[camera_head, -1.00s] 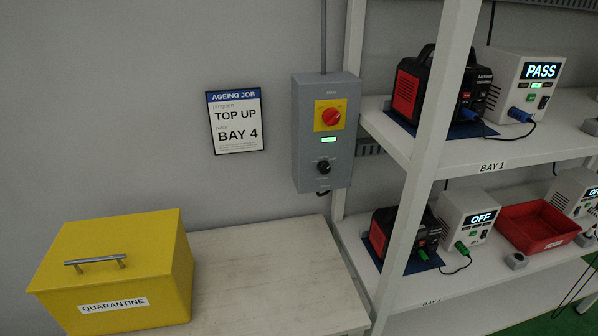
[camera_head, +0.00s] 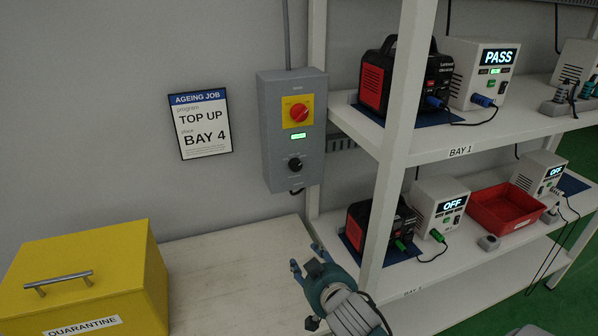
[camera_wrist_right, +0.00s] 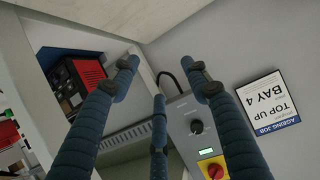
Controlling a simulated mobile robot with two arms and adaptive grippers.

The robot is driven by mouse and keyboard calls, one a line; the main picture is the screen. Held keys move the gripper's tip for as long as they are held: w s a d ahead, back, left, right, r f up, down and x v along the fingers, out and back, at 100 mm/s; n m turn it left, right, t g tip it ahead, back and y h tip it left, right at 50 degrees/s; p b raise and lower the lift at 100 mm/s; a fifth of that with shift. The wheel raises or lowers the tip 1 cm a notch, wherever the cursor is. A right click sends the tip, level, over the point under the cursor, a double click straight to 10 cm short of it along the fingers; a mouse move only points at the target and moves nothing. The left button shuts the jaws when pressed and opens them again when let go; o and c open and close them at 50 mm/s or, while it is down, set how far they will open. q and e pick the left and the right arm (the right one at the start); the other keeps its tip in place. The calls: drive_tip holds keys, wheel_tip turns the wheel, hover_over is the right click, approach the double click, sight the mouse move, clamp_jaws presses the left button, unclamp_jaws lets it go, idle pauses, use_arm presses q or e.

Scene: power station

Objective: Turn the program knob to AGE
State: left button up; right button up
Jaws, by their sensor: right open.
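The grey control box (camera_head: 270,131) hangs on the wall between the job sign and the shelf rack. The black program knob (camera_head: 295,164) sits on its lower part, below a small lit green display (camera_head: 295,136) and a red rotary switch (camera_head: 299,112) on a yellow plate. The knob's lettering is too small to read. The knob also shows in the right wrist view (camera_wrist_right: 196,127), where the box appears upside down. My right gripper (camera_head: 306,258) is open and empty, below the box and in front of the table. Its fingers (camera_wrist_right: 165,85) are spread, apart from the knob. My left gripper is not in view.
A sign (camera_head: 200,124) on the wall reads "AGEING JOB, TOP UP, BAY 4". A yellow quarantine box (camera_head: 110,270) stands on the pale table (camera_head: 215,262). The white rack post (camera_head: 398,130) and its shelves with power units lie right of the control box.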

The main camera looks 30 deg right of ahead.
sight(297, 166)
drive_tip(key=w+d+r+m+t+h, duration=0.1)
drive_tip(key=w+d+r+t, duration=0.25)
drive_tip(key=r, duration=0.45)
drive_tip(key=w+d+r+m+t, duration=0.1)
drive_tip(key=w+d+r+t, duration=0.1)
drive_tip(key=w+r, duration=0.35)
drive_tip(key=w, duration=0.2)
drive_tip(key=w+d+r+p, duration=0.1)
drive_tip(key=w, duration=0.1)
drive_tip(key=w+d+r+p, duration=0.1)
drive_tip(key=w, duration=0.2)
drive_tip(key=shift+d+r, duration=0.15)
drive_tip(key=shift+w+d, duration=0.2)
drive_tip(key=shift+w, duration=0.45)
drive_tip(key=shift+c, duration=0.5)
drive_tip(key=c, duration=1)
